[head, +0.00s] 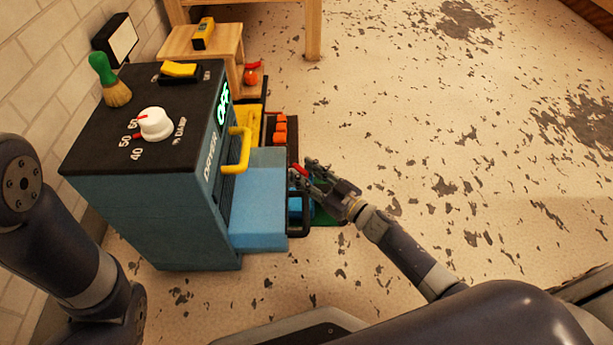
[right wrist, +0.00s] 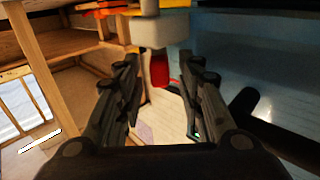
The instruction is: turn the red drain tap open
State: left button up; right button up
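The red drain tap (head: 300,169) shows as a small red piece at my right gripper's fingers in the head view. In the right wrist view the red tap (right wrist: 160,71) hangs below a pale block, between the two fingers. My right gripper (head: 314,178) is open, with a finger on either side of the tap and visible gaps. It also shows in the right wrist view (right wrist: 165,88). The fingers partly hide the tap in the head view. My left arm shows at the left edge, but its gripper is out of view.
A blue machine (head: 160,220) with a black top, white dial (head: 155,123) and yellow handle (head: 240,152) stands left of the gripper. A blue box (head: 260,205) with a black handle juts from it. A wooden stool (head: 232,50) stands behind. The floor to the right is clear.

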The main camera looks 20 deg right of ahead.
grip_shut()
